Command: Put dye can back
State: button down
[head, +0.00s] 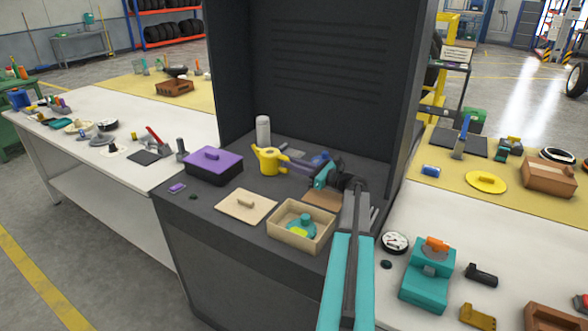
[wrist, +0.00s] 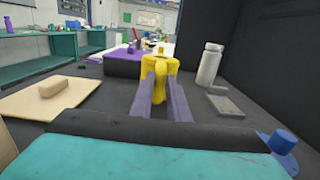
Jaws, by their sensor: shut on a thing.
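The yellow dye can (head: 268,161), with a short spout on its left, is upright over the dark cabinet worktop (head: 222,222). My gripper (head: 284,163) reaches in from the right and is shut on it. In the wrist view the two purple-grey fingers (wrist: 157,95) press on both sides of the yellow dye can (wrist: 159,68). The fingers hide part of its lower body. I cannot tell whether its base touches the worktop.
A purple lidded box (head: 213,170) stands left of the can. A grey-white bottle (head: 263,130) stands behind it. A beige lid (head: 246,207) and an open beige box (head: 301,240) holding a teal thing lie in front.

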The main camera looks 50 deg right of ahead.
jog(key=shift+f, duration=0.8)
jog(key=c, duration=1.7)
grip_release()
jog(key=shift+s, duration=0.1)
jog(key=shift+p+v, duration=0.5)
jog(key=shift+v, duration=3.2)
jog(key=shift+f, duration=0.1)
